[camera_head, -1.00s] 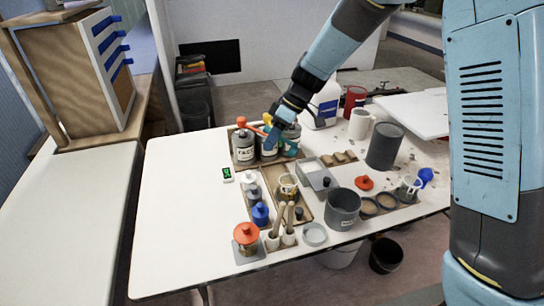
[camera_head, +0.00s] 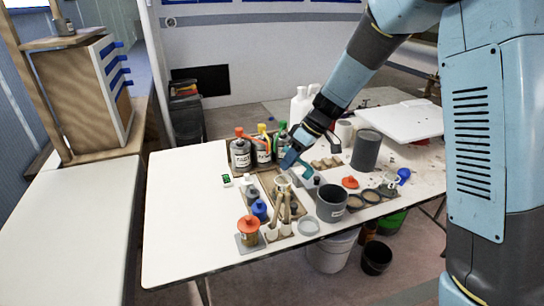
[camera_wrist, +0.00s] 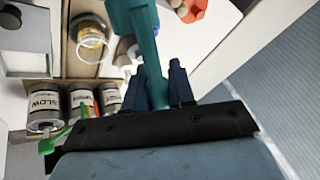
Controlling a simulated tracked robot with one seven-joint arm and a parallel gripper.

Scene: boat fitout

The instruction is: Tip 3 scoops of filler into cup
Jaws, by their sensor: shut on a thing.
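My gripper (camera_head: 305,146) is shut on a teal tool (camera_head: 292,160), which appears to be the scoop. In the wrist view the jaws (camera_wrist: 167,78) clamp its teal shaft (camera_wrist: 146,35), which runs out of the top of the picture. Whether the tool carries filler cannot be seen. A clear cup (camera_wrist: 90,42) with an amber tint stands in a wooden tray (camera_wrist: 77,72), left of the tool in the wrist view. In the head view the cup (camera_head: 282,181) is just below the tool and partly hidden. No filler can be made out clearly.
Capped cans (camera_head: 240,155) stand behind the tray; one reads SLOW (camera_wrist: 45,106). A grey pot (camera_head: 331,203), a dark can (camera_head: 366,151) and an orange lid (camera_head: 350,182) lie right. An orange-topped jar (camera_head: 248,230) stands in front. The table's left side (camera_head: 185,220) is clear.

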